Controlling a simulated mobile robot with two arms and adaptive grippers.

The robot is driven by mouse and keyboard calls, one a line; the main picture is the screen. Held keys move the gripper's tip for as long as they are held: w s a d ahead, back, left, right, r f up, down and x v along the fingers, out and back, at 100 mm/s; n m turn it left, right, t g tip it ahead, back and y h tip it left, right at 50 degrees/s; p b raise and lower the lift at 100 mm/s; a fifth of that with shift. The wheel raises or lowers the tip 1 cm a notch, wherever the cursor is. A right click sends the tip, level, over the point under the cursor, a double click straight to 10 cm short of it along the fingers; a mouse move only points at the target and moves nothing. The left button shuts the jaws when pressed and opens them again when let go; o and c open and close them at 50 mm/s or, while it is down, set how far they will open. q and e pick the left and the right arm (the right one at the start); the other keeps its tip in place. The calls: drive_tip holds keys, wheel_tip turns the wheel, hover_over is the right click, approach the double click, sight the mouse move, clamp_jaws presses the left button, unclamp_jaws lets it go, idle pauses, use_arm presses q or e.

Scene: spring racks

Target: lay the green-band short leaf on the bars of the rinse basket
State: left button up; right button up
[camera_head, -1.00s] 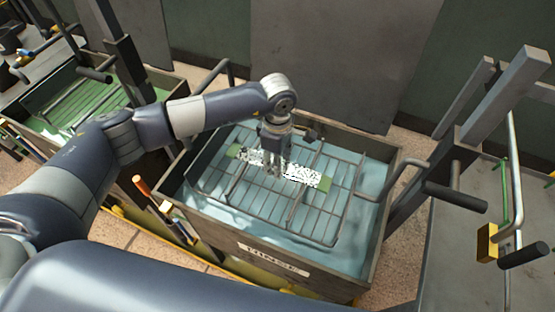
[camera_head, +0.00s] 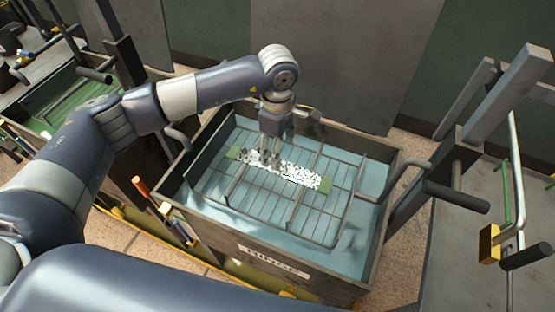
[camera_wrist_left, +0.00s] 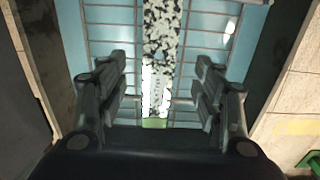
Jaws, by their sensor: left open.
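The speckled black-and-white leaf (camera_head: 299,176) has green bands at its ends. It lies across the bars of the rinse basket (camera_head: 318,226), which sits in the tank marked RINSE. My left gripper (camera_head: 269,155) is above the leaf, left of its middle. In the left wrist view the open fingers (camera_wrist_left: 161,88) stand apart on either side of the leaf (camera_wrist_left: 163,35), touching nothing that I can see. One green end (camera_wrist_left: 154,123) shows low between them. My right gripper is not in view.
The tank's wooden rim (camera_head: 225,210) surrounds the basket and pale blue water. Raised handles and a dark post (camera_head: 505,95) stand to the right. A tank with green liquid (camera_head: 50,107) is at the far left. A grey panel (camera_head: 330,60) stands behind.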

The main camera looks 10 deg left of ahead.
use_arm(q)
wheel_tip(320, 180, up, 6)
drive_tip(key=b, duration=0.1)
drive_tip(key=shift+r, duration=0.2)
drive_tip(key=shift+f, duration=0.1)
idle(0.4)
